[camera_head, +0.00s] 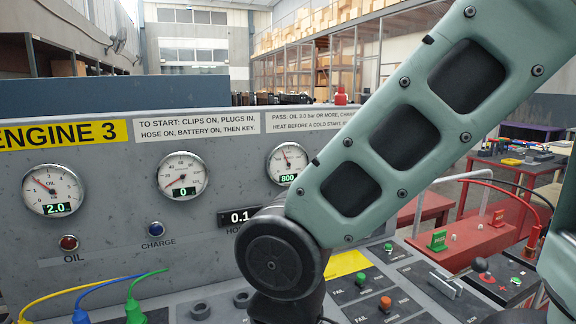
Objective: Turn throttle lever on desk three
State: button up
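Desk three is the grey console (110,215) marked "ENGINE 3". On its right part is a silver lever-like bar (444,286) on a dark plate. Further right is a round-knobbed control (481,266) on another dark panel. I cannot tell which of these is the throttle lever, as no label is readable. My arm crosses the middle and right of the view, and its dark joint covers part of the desk. My gripper is not in view.
Gauges (183,176) line the upright panel. Yellow, blue and green plugs (135,312) stand at lower left. Green and orange buttons (385,303) are on the lower desk. A red bench (470,245) and a table with tools (515,165) stand behind at right.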

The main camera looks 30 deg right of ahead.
aim_at(479, 265)
jog(key=z, duration=1.75)
